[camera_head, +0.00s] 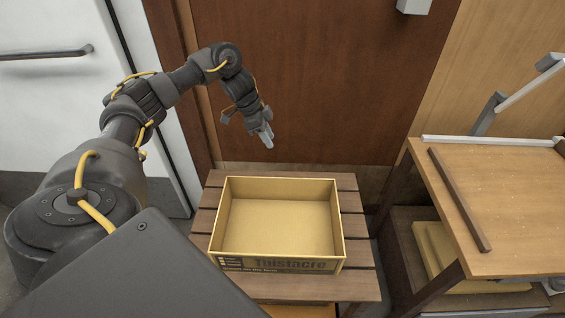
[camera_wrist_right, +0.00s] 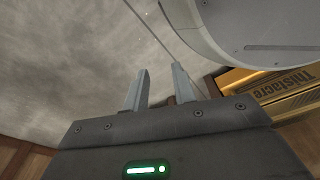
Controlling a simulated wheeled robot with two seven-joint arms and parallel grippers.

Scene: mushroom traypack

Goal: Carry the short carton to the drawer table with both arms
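The short carton (camera_head: 284,263) is a shallow, open, empty yellow box printed "Thistacre". It sits level on a slatted wooden stand (camera_head: 361,228) in the middle of the head view. My left gripper (camera_head: 266,138) hangs beyond the carton's far edge, above and apart from it; its fingers overlap from this angle, so their gap cannot be judged. My right gripper (camera_wrist_right: 160,88) has its fingers apart with nothing between them. The carton's printed side (camera_wrist_right: 285,88) shows at the right of the wrist view, clear of those fingers. My right gripper is not in the head view.
A wooden table (camera_head: 515,200) with a dark strip along its top and a lower shelf stands to the right, with a gap between it and the stand. Yellow flat pieces (camera_head: 440,262) lie on its shelf. A brown door (camera_head: 320,80) closes off the back.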

